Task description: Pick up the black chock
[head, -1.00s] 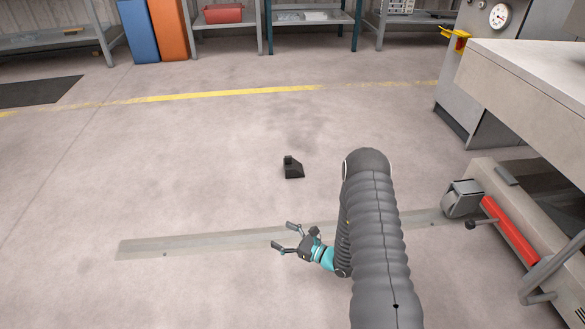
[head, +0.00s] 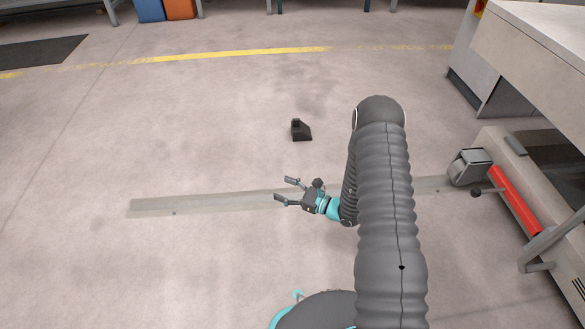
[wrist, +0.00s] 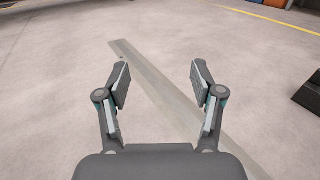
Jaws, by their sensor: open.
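The black chock (head: 301,130) sits on the concrete floor near the middle of the head view, a small dark wedge with a raised block. Part of it also shows at the right edge of the wrist view (wrist: 309,94), cut off by the frame. My gripper (head: 284,189) is open and empty, and points left in the head view. It is nearer to me than the chock and apart from it.
A flat metal strip (head: 165,206) runs across the floor near my gripper. At the right stand a grey machine bench (head: 535,45), a caster (head: 468,167) and a red cylinder (head: 513,198). A yellow line (head: 230,55) crosses the floor farther off. Floor around the chock is clear.

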